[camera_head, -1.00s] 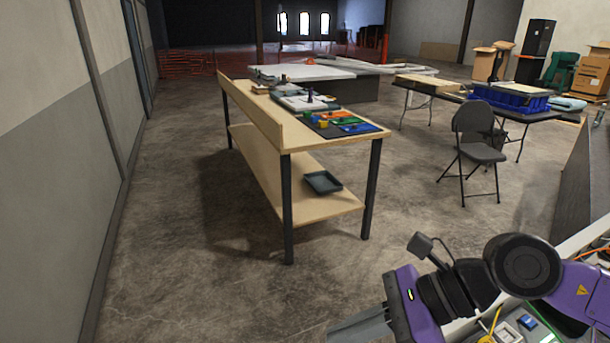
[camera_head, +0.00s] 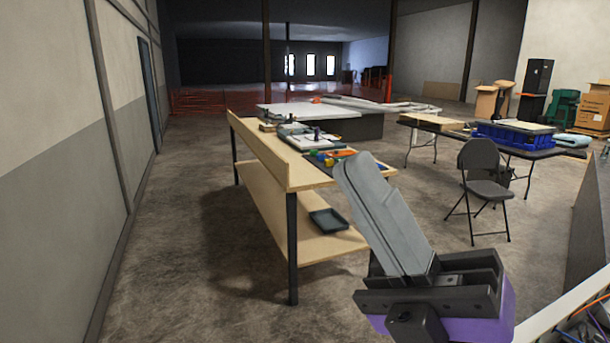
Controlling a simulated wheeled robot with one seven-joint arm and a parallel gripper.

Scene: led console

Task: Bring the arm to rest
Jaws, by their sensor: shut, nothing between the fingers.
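My gripper (camera_head: 362,168) is in the lower right of the head view. Its grey fingers lie together, point up and to the left, and hold nothing. Its dark base and purple housing are at the bottom of the picture, and the rest of my arm is mostly out of view. The fingers hide the right end of a wooden workbench (camera_head: 275,160) standing behind them. I see no contact between the gripper and the bench.
A dark tray (camera_head: 328,221) lies on the bench's lower shelf. A folding chair (camera_head: 484,188) and a table with a blue crate (camera_head: 515,138) stand to the right. A light-edged console (camera_head: 575,312) shows at the lower right corner. The floor at left is clear.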

